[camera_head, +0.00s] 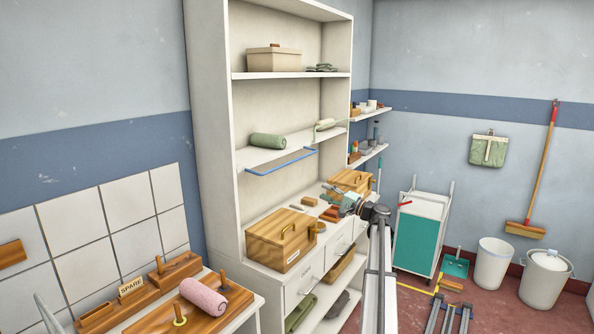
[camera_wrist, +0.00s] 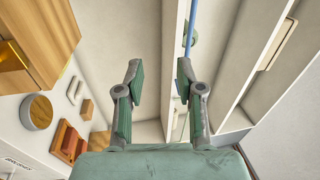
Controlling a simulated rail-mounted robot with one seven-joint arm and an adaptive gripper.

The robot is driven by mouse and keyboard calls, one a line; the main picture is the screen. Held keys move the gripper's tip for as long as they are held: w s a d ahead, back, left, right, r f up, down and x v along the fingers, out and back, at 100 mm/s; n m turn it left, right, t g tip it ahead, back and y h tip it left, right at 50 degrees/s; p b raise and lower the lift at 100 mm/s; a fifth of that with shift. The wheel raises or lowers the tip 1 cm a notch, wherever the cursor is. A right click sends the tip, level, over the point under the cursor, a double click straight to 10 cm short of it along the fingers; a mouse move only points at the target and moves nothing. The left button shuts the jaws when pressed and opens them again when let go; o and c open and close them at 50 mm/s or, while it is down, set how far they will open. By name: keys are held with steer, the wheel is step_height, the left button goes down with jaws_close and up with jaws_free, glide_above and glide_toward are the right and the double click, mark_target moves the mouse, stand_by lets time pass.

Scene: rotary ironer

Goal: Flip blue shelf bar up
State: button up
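The blue shelf bar (camera_head: 282,163) is a thin rail along the front of the middle shelf, at or slightly below its edge. In the wrist view the blue bar (camera_wrist: 190,30) runs down from the top, beside the right finger and partly hidden behind it. My gripper (camera_head: 328,192) is below and to the right of the bar in the head view, in front of the cabinet. In the wrist view my gripper (camera_wrist: 158,68) has its fingers apart with nothing between them. I cannot tell whether the right finger touches the bar.
A green roll (camera_head: 268,141) lies on the middle shelf (camera_head: 257,156). Wooden boxes (camera_head: 283,240) and small blocks stand on the counter below. A teal-fronted cart (camera_head: 418,240) stands right of the cabinet. The space before the middle shelf looks clear.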

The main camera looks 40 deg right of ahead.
steer(key=t+y, duration=0.1)
glide_toward(292, 162)
steer(key=shift+p+x, duration=2.8)
steer(key=shift+x, duration=2.5)
steer(key=shift+w+d+f, duration=0.1)
steer(key=shift+d+f, duration=0.05)
steer(key=shift+f, duration=0.05)
jaws_close()
